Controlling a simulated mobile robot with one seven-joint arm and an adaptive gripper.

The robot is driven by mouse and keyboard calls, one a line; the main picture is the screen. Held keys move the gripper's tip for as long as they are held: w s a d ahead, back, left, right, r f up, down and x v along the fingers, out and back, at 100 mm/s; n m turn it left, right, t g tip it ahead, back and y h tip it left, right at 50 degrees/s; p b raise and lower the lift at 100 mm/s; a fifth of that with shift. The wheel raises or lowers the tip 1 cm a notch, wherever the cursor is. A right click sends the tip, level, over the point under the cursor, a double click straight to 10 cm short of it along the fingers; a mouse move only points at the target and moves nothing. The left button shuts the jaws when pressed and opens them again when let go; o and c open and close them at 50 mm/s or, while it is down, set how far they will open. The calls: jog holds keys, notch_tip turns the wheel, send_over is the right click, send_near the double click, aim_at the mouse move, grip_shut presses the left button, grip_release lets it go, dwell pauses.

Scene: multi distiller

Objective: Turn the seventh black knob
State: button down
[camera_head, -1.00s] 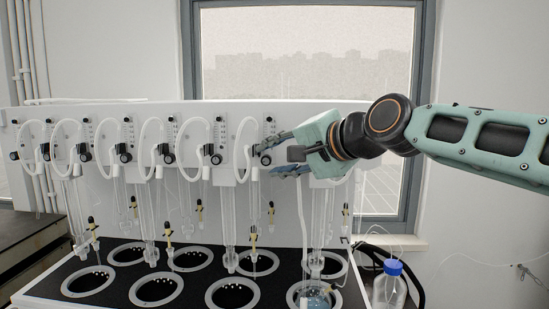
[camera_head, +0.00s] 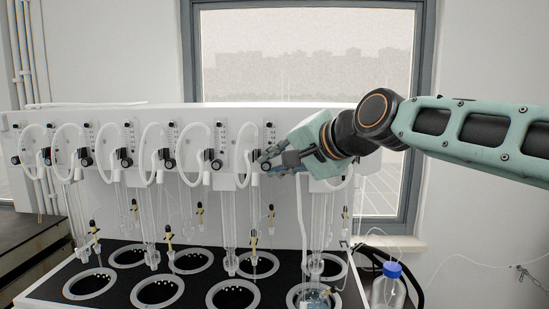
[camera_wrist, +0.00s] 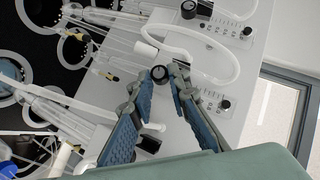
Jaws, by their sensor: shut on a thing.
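The white distiller panel has a row of black knobs, each below a small scale. The seventh black knob from the left (camera_head: 265,166) is at the fingertips of my gripper (camera_head: 266,160), which reaches in from the right. The gripper's fingertips (camera_wrist: 166,72) are close together there, shut on the knob. Part of the panel to the right of this knob is hidden behind my gripper.
The sixth knob (camera_head: 216,164) and a curved white tube (camera_head: 246,150) are close on the left. Glass tubes hang below, over the black deck with round wells (camera_head: 232,292). A blue-capped bottle (camera_head: 389,290) stands at the lower right.

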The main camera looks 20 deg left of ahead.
jog(key=r+n+h+p, duration=0.1)
jog(key=p, duration=0.1)
jog(key=shift+a+h+p, duration=0.1)
jog(key=shift+h+p, duration=0.25)
jog(key=shift+h, duration=0.05)
jog(key=shift+a+f+n+h+p, duration=0.1)
jog(key=shift+f+n+h+p, duration=0.15)
jog(key=shift+h+p, duration=0.2)
jog(key=c, duration=1.8)
grip_release()
jog(key=shift+f, duration=0.1)
